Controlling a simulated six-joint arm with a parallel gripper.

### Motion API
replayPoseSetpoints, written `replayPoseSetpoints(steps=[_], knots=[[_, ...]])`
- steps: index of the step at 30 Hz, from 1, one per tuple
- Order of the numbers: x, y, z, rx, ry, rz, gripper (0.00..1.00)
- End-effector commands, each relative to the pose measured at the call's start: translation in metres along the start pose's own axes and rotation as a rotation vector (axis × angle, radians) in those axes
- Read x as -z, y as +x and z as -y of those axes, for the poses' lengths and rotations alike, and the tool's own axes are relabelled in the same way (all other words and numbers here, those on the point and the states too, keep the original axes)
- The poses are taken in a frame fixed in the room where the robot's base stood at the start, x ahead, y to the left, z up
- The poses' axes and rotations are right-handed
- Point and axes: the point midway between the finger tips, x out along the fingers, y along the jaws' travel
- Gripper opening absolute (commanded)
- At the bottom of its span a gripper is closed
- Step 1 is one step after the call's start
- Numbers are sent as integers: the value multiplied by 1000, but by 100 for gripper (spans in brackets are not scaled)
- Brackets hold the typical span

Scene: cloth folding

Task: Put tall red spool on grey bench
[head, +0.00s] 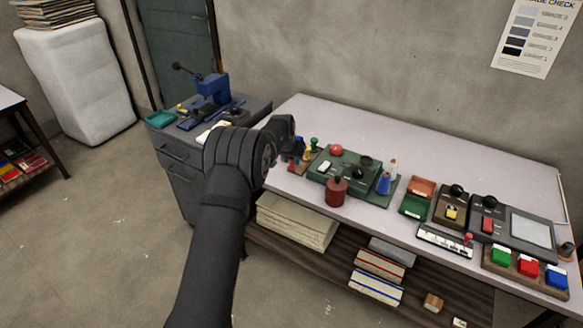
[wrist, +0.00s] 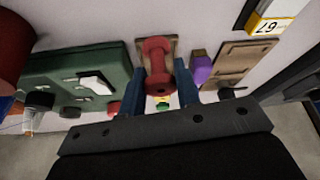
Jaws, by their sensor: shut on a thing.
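The red spool (wrist: 157,50) stands out in the wrist view, with wide ends and a narrower waist. My gripper (wrist: 160,75) has its blue fingers on either side of the spool's near end and is shut on it. A wooden base shows behind the spool; I cannot tell if they touch. In the head view my gripper (head: 285,140) is over the left end of the long pale-grey bench (head: 420,140), and my arm hides part of that area. A small red piece (head: 292,164) shows just below it, perhaps the spool.
A green box (head: 328,181), a red jar (head: 336,192) and a blue bottle (head: 384,184) stand right of my gripper. A dark grey cabinet (head: 177,155) with a blue press (head: 211,90) is at left. The bench's back strip is clear.

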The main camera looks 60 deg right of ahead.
Motion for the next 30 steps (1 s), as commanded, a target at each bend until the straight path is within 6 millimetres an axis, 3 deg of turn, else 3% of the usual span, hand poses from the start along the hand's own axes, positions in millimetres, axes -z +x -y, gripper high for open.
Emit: replayPoseSetpoints(steps=[11, 23, 24, 26, 30], knots=[[-16, 37, 3, -1, 0, 2, 4], [-18, 42, 3, 0, 0, 0, 4], [-17, 41, 3, 0, 0, -1, 37], [-17, 41, 3, 0, 0, -1, 49], [-17, 41, 3, 0, 0, -1, 51]])
